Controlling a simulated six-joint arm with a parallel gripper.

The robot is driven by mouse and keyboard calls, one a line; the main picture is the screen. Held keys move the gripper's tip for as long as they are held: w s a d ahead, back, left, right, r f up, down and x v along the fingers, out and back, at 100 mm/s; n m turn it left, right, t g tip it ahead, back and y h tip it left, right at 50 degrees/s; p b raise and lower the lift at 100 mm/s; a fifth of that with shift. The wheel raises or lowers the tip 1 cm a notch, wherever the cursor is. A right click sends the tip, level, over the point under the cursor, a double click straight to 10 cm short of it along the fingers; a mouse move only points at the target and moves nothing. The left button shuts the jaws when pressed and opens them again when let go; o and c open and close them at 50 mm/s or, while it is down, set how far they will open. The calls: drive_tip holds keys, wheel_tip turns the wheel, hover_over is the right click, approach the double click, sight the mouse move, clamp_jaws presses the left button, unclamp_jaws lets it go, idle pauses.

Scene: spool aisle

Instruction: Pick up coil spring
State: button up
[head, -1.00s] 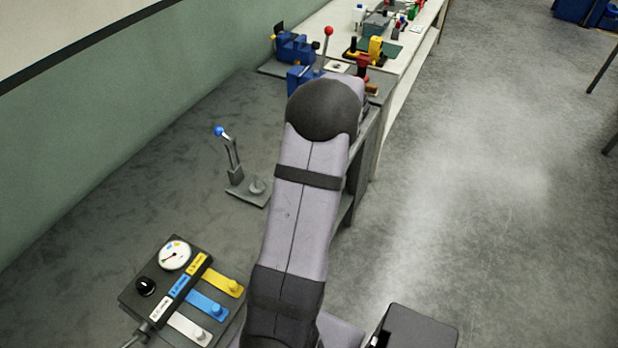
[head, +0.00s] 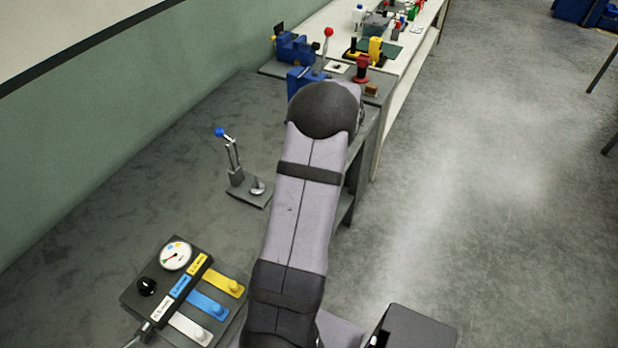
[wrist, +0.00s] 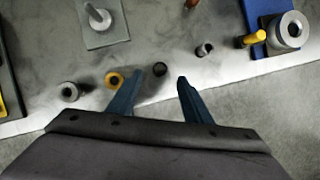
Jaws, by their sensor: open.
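In the wrist view, several small round parts lie on the grey bench. None is clearly a coil spring at this size. An orange-yellow ring (wrist: 114,79) lies just left of the left finger. A dark hollow part (wrist: 70,92) lies farther left. A grey cylindrical part (wrist: 204,49) lies right of the right finger. In the head view, my arm hides this area.
The bench edge runs just beyond these parts, with open floor (head: 480,200) beside it. A grey plate with a peg (wrist: 108,35) and a blue fixture with a metal cylinder (wrist: 288,32) flank the area.

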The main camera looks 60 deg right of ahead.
drive_tip(key=shift+p+x, duration=0.85)
drive_tip(key=shift+x, duration=1.65)
drive_tip(key=c, duration=1.1)
